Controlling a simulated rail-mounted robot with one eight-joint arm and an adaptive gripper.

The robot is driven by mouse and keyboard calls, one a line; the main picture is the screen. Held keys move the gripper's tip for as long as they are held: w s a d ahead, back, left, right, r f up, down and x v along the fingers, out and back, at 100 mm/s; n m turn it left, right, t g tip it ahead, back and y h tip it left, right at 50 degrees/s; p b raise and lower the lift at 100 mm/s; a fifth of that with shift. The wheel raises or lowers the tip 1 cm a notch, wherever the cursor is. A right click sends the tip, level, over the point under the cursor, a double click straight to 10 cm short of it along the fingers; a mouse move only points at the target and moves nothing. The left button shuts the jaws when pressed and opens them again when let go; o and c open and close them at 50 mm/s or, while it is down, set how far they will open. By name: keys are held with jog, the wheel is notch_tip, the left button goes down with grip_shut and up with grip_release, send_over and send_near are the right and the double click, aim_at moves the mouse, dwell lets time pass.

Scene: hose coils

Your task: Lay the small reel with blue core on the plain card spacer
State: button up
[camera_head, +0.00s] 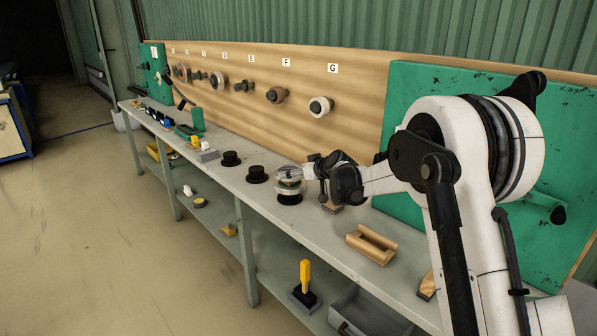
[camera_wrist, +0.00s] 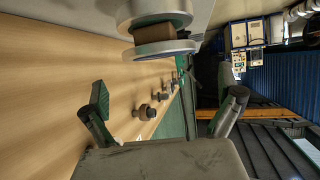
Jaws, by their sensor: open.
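A stack with a whitish, clear-looking disc on top (camera_head: 288,173) stands on a black round base (camera_head: 289,199) on the bench. In the wrist view two pale round flanges with a brown middle (camera_wrist: 155,33) show at the top edge, partly cut off. I cannot tell whether the brown part is a reel core or the card spacer. No blue core can be made out. My gripper (camera_head: 314,172) is close to the right side of the stack in the head view. In the wrist view its fingers (camera_wrist: 160,88) are spread wide with nothing between them.
Two empty-looking black round stands (camera_head: 256,174) (camera_head: 230,158) are left of the stack. A wooden cradle (camera_head: 371,244) lies to the right. Pegs with reels, including a white one under G (camera_head: 320,106), line the wooden backboard (camera_head: 360,90). A lower shelf holds a yellow-handled tool (camera_head: 305,273).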

jog(key=shift+v, duration=0.85)
jog(key=v, duration=1.2)
jog(key=shift+s, duration=0.1)
jog(key=s+d+r+m+g+h, duration=0.1)
jog(key=s+d+r, duration=0.15)
jog(key=s, duration=0.45)
jog(key=s+d+r+m+h, duration=0.1)
jog(key=s+d, duration=0.2)
jog(key=s, duration=0.5)
jog(key=s+d+r+m+g+h, duration=0.1)
jog(key=s+d+r, duration=0.1)
jog(key=s, duration=0.5)
jog(key=s+d+f+m+h, duration=0.2)
jog(key=s+d, duration=0.3)
jog(key=s, duration=0.7)
jog(key=s+d+f+m+g+h, duration=0.1)
jog(key=s+d+f, duration=0.3)
jog(key=s, duration=0.9)
jog(key=shift+d+f+m+h, duration=0.4)
jog(key=shift+d+m+h, duration=0.1)
jog(key=shift+d+h, duration=0.15)
